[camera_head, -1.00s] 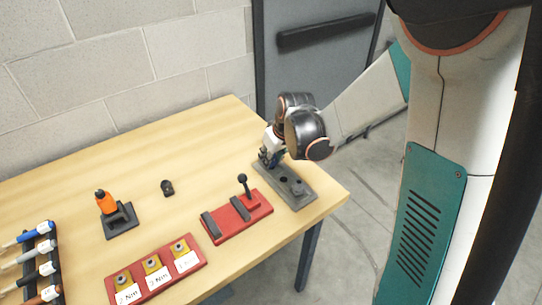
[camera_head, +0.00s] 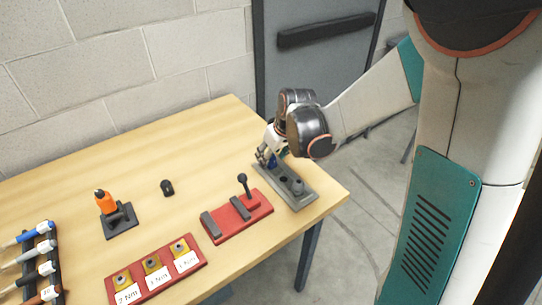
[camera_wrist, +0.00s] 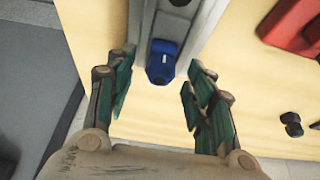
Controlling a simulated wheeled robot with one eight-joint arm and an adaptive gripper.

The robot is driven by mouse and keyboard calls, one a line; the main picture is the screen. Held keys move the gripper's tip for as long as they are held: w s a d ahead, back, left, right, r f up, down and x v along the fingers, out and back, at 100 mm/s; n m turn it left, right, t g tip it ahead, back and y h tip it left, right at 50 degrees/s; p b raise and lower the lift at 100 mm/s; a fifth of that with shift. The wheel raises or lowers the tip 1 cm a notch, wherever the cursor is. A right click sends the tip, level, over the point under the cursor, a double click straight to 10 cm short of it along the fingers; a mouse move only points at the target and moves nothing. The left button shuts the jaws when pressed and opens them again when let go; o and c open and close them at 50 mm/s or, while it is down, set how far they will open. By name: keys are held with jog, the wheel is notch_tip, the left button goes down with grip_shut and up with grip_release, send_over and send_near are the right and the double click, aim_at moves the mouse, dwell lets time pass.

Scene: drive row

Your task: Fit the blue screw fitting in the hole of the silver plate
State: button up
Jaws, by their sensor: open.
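The blue screw fitting (camera_wrist: 162,62) stands at the far end of the silver plate (camera_head: 303,198). In the wrist view the plate (camera_wrist: 142,30) runs away from it toward the top edge. My gripper (camera_wrist: 160,76) is open, with one finger on each side of the fitting and a gap to both. In the head view my gripper (camera_head: 266,158) is low over the plate's far end, and a bit of blue shows beside its fingers. How deep the fitting sits in the plate is hidden. A dark round spot shows farther along the plate.
A red base with a black lever (camera_head: 243,186) stands left of the plate. Beyond are a red tray with labelled parts (camera_head: 158,280), an orange bottle-like item on a dark stand (camera_head: 106,203), a small black part (camera_head: 167,188) and a tool rack (camera_head: 42,250). The back of the table is clear.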

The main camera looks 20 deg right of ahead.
jog(key=v, duration=1)
jog(key=shift+s+r, duration=0.25)
jog(key=shift+r, duration=0.1)
jog(key=s+a+r+m+t+h, duration=0.1)
jog(key=s+r+m+t, duration=0.1)
jog(key=s, duration=1.6)
jog(key=shift+s+a+r+m+t, duration=0.2)
jog(key=shift+r+m+t, duration=0.2)
jog(key=shift+r+m, duration=0.5)
